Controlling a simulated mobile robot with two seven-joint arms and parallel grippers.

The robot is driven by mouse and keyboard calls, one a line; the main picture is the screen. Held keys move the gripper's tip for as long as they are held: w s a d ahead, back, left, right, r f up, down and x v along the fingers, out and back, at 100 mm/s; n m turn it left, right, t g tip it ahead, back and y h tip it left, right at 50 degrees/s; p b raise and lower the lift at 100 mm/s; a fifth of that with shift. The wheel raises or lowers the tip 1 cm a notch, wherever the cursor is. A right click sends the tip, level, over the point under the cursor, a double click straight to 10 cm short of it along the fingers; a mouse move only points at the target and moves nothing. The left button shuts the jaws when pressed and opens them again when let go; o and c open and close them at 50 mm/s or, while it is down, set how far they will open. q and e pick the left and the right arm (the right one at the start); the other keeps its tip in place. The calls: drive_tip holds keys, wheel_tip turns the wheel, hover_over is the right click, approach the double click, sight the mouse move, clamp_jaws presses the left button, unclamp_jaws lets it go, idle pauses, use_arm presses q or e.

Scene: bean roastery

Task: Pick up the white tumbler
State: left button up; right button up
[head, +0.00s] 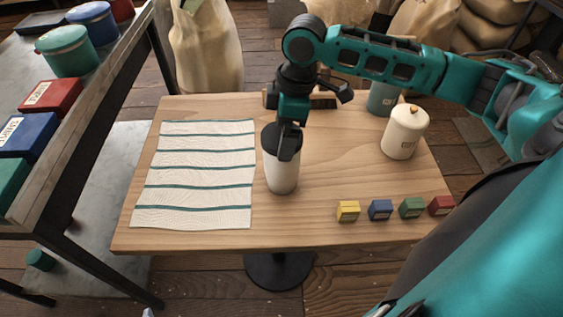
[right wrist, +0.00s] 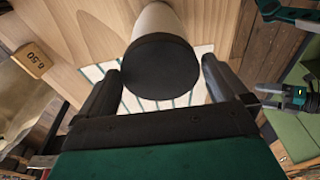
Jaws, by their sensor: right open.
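The white tumbler (head: 282,174) stands upright on the wooden table, just right of the striped cloth, with a dark lid on top. My right gripper (head: 287,144) points down over it, and one finger overlaps the lid in the head view. In the right wrist view the tumbler's round dark lid (right wrist: 160,68) lies between the two fingers of my right gripper (right wrist: 161,88). The fingers are apart, with a gap visible on each side of the lid. A teal and black part that looks like my left gripper (right wrist: 290,96) shows at the right edge there; its jaws are unclear.
A striped cloth (head: 195,175) lies at left on the table (head: 330,225). A cream canister (head: 405,133) and a grey-green canister (head: 383,98) stand at right. Yellow (head: 348,211), blue (head: 381,210), green (head: 412,208) and red (head: 441,206) boxes line the front right.

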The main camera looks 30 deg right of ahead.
drive_tip(key=shift+w+a+f+b, duration=0.1)
drive_tip(key=shift+f+b, duration=0.05)
drive_tip(key=shift+f, duration=0.75)
drive_tip(key=shift+w+a+f+b, duration=0.1)
drive_tip(key=shift+a+f, duration=0.05)
drive_tip(key=shift+f, duration=0.75)
drive_tip(key=shift+w+a+f+b, duration=0.1)
drive_tip(key=shift+f+b, duration=0.05)
drive_tip(key=shift+f, duration=0.75)
use_arm(q)
drive_tip(key=shift+w+f, duration=0.15)
drive_tip(key=shift+w, duration=0.25)
use_arm(e)
drive_tip(key=shift+s, duration=0.1)
drive_tip(key=shift+c, duration=0.5)
drive_tip(key=shift+r, duration=0.1)
drive_tip(key=c, duration=1.1)
use_arm(q)
drive_tip(key=shift+s+f, duration=0.1)
drive_tip(key=shift+s, duration=0.1)
